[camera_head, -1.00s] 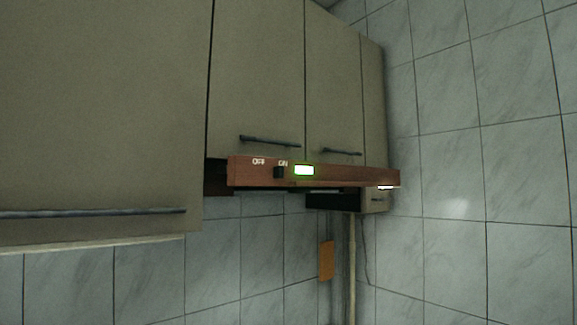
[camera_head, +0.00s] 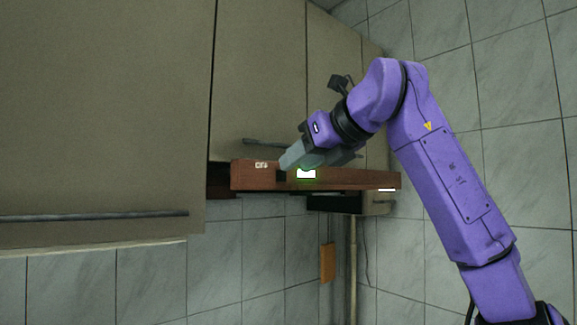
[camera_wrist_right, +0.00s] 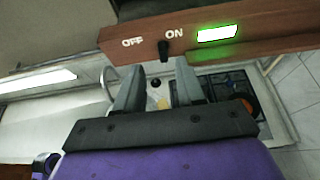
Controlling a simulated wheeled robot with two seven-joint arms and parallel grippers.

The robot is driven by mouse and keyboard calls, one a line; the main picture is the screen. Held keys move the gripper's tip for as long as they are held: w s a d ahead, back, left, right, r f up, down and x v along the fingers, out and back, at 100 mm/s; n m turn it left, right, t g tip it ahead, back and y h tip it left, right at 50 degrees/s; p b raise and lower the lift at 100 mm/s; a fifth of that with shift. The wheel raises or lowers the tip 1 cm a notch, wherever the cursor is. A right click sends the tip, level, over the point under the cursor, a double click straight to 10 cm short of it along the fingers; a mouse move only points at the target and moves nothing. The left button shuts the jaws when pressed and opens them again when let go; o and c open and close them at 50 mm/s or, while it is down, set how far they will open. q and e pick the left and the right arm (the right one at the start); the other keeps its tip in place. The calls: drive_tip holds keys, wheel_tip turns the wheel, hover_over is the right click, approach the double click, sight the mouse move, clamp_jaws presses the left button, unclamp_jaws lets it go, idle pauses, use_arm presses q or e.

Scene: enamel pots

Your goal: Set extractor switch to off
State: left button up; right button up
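The extractor hood is a reddish-brown wooden strip (camera_head: 350,179) under the cupboards. Its small black switch (camera_wrist_right: 163,50) sits just below the ON label, to the right of the OFF label (camera_wrist_right: 132,41). In the head view the switch (camera_head: 281,176) shows only partly beside my gripper. A green-lit indicator (camera_wrist_right: 217,34) glows to the right of the switch. My right gripper (camera_wrist_right: 160,78) is open, its two grey fingers apart and empty, with the switch above the gap between the tips. In the head view the right gripper (camera_head: 291,161) overlaps the strip and hides the ON label. My left gripper is not in view.
Beige cupboards (camera_head: 110,100) with dark bar handles (camera_head: 100,216) stand above and left of the hood. A tiled wall (camera_head: 510,90) is at the right. Below the hood, the wrist view shows a dark hob (camera_wrist_right: 225,85) and a pale counter (camera_wrist_right: 50,108).

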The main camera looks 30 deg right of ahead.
sight(285, 175)
drive_tip(key=x, duration=0.2)
drive_tip(key=d+x, duration=0.1)
drive_tip(key=shift+w+a+f+p, duration=0.1)
drive_tip(key=shift+w+f+p, duration=0.1)
drive_tip(key=shift+w+p, duration=0.15)
drive_tip(key=shift+a, duration=0.3)
drive_tip(key=shift+d, duration=0.15)
clamp_jaws()
idle(0.7)
